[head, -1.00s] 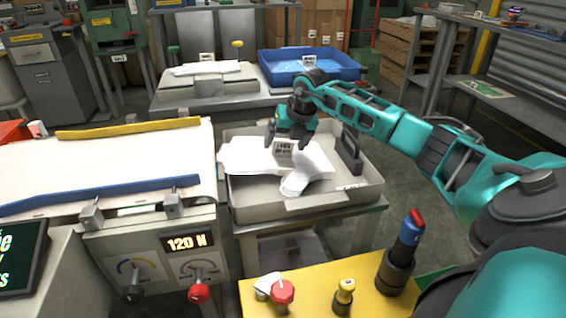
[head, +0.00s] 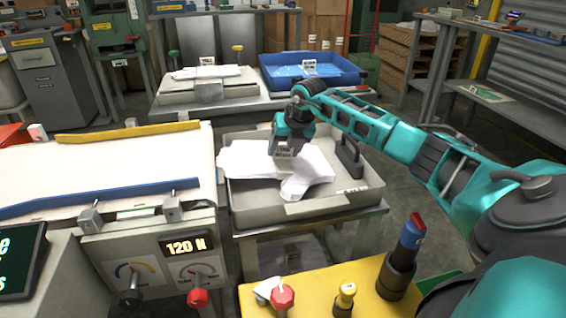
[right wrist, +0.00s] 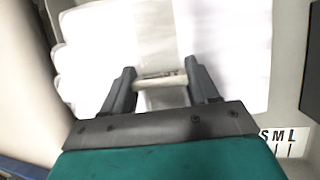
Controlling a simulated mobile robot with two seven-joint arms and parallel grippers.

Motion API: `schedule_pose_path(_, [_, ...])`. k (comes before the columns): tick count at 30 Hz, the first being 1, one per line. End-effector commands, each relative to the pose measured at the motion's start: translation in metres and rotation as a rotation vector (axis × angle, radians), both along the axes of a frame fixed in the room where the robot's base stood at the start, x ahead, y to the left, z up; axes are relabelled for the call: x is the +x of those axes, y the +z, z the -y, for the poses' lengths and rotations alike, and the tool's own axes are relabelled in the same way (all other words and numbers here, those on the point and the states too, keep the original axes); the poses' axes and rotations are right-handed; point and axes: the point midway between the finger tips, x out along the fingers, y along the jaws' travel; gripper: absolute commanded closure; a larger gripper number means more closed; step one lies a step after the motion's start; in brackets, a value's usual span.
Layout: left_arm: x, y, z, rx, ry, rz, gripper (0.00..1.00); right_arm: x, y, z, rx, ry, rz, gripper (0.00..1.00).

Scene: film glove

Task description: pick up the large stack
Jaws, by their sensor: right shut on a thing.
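A white stack of thin, floppy pieces (head: 240,160) lies in the grey tray (head: 355,199), with a folded part sticking out toward the front. My right gripper (head: 285,153) is down at the stack. Its two dark fingers (right wrist: 158,84) are on either side of a raised, rolled part of the band, and the gripper is shut on it. A small printed label shows at the fingers, too blurred to read. The stack still appears to rest in the tray. My left gripper is not in view.
A dark upright handle (head: 349,158) stands in the tray's right side. A white-topped machine (head: 105,168) with blue and yellow bars is at left. Behind are another grey tray (head: 180,96) with white pieces and a blue tray (head: 340,72). A yellow panel with knobs (head: 325,305) is in front.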

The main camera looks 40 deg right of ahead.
Motion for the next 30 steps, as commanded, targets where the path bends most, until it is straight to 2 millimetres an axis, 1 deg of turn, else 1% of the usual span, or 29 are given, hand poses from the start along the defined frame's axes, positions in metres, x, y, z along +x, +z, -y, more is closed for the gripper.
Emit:
schedule_pose_path(10, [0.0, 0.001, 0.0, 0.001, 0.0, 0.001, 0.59, 0.0, 0.003, 0.0, 0.0, 0.0, 0.001, 0.74])
schedule_pose_path(14, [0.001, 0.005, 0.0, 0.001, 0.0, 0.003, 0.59, 0.001, 0.013, 0.0, 0.0, 0.0, 0.002, 0.74])
schedule_pose_path(16, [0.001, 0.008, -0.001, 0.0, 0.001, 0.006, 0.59, 0.001, 0.022, 0.0, -0.001, 0.0, 0.003, 0.74])
schedule_pose_path(20, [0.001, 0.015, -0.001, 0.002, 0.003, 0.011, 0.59, 0.001, 0.049, 0.001, -0.001, 0.0, 0.006, 0.74])
schedule_pose_path(25, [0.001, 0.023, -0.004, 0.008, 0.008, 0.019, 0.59, 0.001, 0.099, 0.0, -0.001, 0.001, 0.007, 0.74])
schedule_pose_path(27, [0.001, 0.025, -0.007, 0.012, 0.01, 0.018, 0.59, 0.001, 0.12, 0.0, -0.001, 0.001, 0.007, 0.74])
schedule_pose_path(30, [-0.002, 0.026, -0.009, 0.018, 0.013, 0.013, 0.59, 0.001, 0.147, 0.0, 0.0, 0.0, 0.006, 0.74])
